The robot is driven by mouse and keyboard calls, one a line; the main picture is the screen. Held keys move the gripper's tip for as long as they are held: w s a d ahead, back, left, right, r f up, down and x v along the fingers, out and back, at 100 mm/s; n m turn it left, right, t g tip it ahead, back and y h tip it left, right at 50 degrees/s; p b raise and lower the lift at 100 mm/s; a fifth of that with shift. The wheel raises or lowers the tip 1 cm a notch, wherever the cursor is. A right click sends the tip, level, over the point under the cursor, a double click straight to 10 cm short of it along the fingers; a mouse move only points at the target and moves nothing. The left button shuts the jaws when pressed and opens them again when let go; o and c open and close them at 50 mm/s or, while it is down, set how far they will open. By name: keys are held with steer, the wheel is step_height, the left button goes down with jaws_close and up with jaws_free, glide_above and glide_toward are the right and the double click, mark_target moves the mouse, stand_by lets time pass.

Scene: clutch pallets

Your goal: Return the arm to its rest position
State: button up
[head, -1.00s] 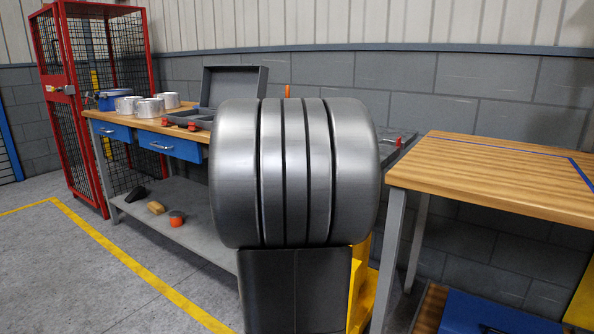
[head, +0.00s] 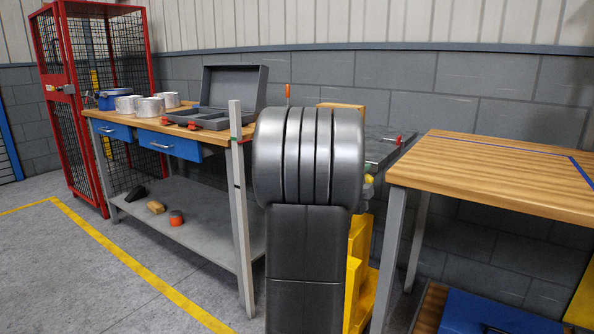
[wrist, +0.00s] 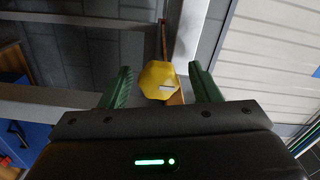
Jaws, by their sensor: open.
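My gripper (wrist: 160,88) shows in the wrist view with its two green fingers wide apart. A yellow object (wrist: 159,80) shows between and beyond the fingers; I cannot tell its distance, and nothing is seen gripped. In the head view my grey arm stands in the middle of the picture, in front of the gap between the two benches. My gripper is hidden in the head view.
A wooden workbench (head: 108,115) with an open grey case (head: 232,93) and several metal cylinders stands left. Another wooden table (head: 490,175) stands right. A red mesh cage (head: 62,100) is at far left. The floor (head: 75,290) at front left is clear.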

steer(key=n+p, duration=0.2)
steer(key=n, duration=0.1)
steer(key=shift+r+n, duration=0.15)
steer(key=shift+n, duration=0.25)
steer(key=n+p, duration=0.3)
steer(key=n, duration=0.1)
steer(key=n+p, duration=0.4)
steer(key=n, duration=0.1)
steer(key=shift+f+n+p, duration=0.2)
steer(key=shift+n+p, duration=0.6)
steer(key=shift+n, duration=0.6)
steer(key=shift+a, duration=0.1)
